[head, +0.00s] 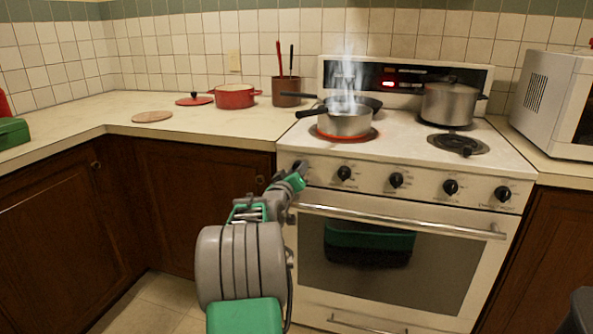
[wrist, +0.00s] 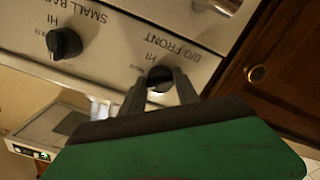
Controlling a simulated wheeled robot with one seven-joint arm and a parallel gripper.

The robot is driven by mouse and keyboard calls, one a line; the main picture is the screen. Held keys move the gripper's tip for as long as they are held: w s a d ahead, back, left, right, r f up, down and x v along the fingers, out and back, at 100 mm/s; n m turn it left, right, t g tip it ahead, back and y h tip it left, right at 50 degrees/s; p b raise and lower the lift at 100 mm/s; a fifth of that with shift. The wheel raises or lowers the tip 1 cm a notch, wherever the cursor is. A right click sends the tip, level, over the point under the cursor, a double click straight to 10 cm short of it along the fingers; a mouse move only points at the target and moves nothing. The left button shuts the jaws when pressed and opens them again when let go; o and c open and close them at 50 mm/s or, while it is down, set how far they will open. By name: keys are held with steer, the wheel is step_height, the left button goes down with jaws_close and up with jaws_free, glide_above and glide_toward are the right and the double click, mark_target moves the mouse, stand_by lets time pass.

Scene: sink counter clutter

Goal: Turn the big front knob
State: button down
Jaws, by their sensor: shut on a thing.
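The big front knob (wrist: 159,75) is black and round, under the label BIG FRONT on the white stove panel in the wrist view, which looks upside down. My gripper (wrist: 161,88) has one finger on each side of this knob and is shut on it. In the head view my gripper (head: 300,169) is at the left end of the stove's front panel and hides most of the knob there. A steaming saucepan (head: 346,124) stands on a red-glowing front left burner (head: 322,134).
More black knobs run to the right, the nearest (head: 344,173) close to my gripper. The oven handle (head: 400,220) lies below. A pan handle (head: 311,113) sticks out left. A pot (head: 450,104) stands at the back right. Wooden cabinets (head: 190,200) are at the left.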

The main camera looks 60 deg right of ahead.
steer(key=shift+n, duration=0.9)
steer(key=c, duration=0.9)
jaws_free()
